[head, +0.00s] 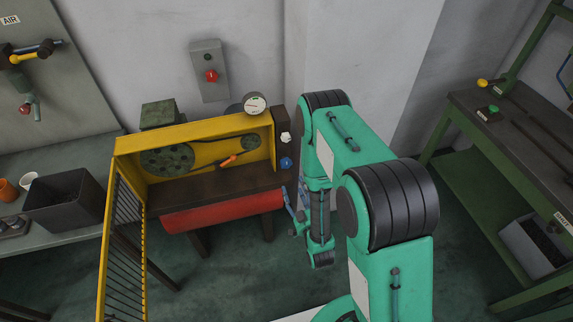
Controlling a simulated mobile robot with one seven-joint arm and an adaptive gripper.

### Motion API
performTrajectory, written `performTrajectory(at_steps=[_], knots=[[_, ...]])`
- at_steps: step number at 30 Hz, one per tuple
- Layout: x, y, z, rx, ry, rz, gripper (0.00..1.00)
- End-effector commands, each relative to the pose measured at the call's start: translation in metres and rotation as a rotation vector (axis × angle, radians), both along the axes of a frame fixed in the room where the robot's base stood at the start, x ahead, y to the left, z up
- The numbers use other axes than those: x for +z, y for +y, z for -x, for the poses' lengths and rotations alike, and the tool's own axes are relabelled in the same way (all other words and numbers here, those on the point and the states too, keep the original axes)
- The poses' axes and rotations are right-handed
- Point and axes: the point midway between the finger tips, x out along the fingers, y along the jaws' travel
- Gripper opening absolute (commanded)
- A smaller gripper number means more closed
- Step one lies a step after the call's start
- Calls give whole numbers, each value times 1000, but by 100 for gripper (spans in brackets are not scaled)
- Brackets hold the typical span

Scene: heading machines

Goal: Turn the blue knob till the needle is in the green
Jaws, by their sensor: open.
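The blue knob (286,163) is on the right end of the yellow-framed machine (190,131), below a white knob (285,138). A round white-faced gauge (255,103) stands on top of the machine near its right end. Its needle and any green band are too small to read. My gripper (295,193) is open, a little below the blue knob and apart from it in the picture, beside the machine's right end. It looks empty. My forearm hides part of the space to its right.
A red roller-like part (222,211) runs along the machine's front. The open mesh guard (122,245) stands at its left. A grey box with a red button (211,76) is on the wall. A green workbench (515,125) stands at right. Floor before the machine is clear.

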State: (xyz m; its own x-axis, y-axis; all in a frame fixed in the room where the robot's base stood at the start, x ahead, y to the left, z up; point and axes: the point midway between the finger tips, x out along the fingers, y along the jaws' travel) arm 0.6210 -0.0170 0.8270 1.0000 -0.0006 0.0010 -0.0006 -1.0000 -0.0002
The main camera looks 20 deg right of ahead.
Motion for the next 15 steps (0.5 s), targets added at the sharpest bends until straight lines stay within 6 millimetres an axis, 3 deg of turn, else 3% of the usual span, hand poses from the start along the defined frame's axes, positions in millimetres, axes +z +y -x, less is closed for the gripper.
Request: performTrajectory(at_steps=[8, 15], knots=[[0, 0, -1, 0, 0, 0, 59], [0, 0, -15, 1, 0, 0, 59]])
